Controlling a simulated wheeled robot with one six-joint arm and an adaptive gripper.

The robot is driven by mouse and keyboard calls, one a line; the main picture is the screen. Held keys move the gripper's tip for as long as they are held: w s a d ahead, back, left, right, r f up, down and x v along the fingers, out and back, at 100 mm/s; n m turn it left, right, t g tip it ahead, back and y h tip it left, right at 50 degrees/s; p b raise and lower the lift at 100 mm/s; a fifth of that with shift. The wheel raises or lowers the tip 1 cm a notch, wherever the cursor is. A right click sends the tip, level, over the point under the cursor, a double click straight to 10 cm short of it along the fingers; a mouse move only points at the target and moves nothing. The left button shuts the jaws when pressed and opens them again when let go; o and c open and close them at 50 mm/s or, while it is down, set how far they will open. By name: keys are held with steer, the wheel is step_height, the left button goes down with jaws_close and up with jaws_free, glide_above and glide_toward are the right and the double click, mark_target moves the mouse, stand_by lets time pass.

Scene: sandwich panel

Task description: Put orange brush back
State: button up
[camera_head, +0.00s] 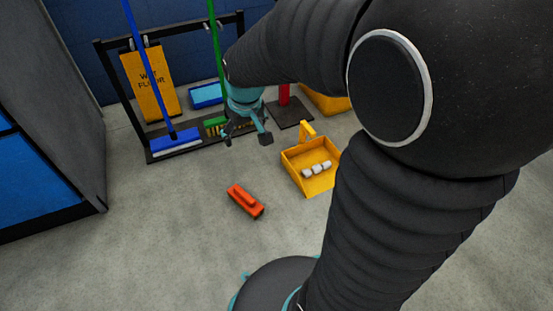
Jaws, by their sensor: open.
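The orange brush (245,201) lies on the grey floor near the middle of the view, its long side running from upper left to lower right. My gripper (249,140) is above and behind it, pointing down with its fingers spread apart. The gripper is open, apart from the brush, with nothing seen between its fingers. A black rack (101,68) stands at the back against the blue wall. Its base is partly hidden behind my gripper. A yellow dustpan (318,184) with several small whitish pieces in it sits on the floor right of the brush.
A blue broom (172,137), a green broom (215,123) and a yellow wet floor sign (150,86) are at the rack. A red post (284,96) stands on a dark base. A grey cabinet (75,120) is at left. The floor around the brush is clear.

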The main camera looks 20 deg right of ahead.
steer(key=s+r+m+t, duration=0.1)
steer(key=s+r, duration=0.3)
steer(key=s, duration=0.5)
steer(key=s+r+m+t, duration=0.1)
steer(key=s+r, duration=0.3)
steer(key=s, duration=0.5)
steer(key=shift+s+d+r, duration=0.2)
steer(key=shift+s+r, duration=0.05)
steer(key=shift+s, duration=0.05)
steer(key=shift+d, duration=0.1)
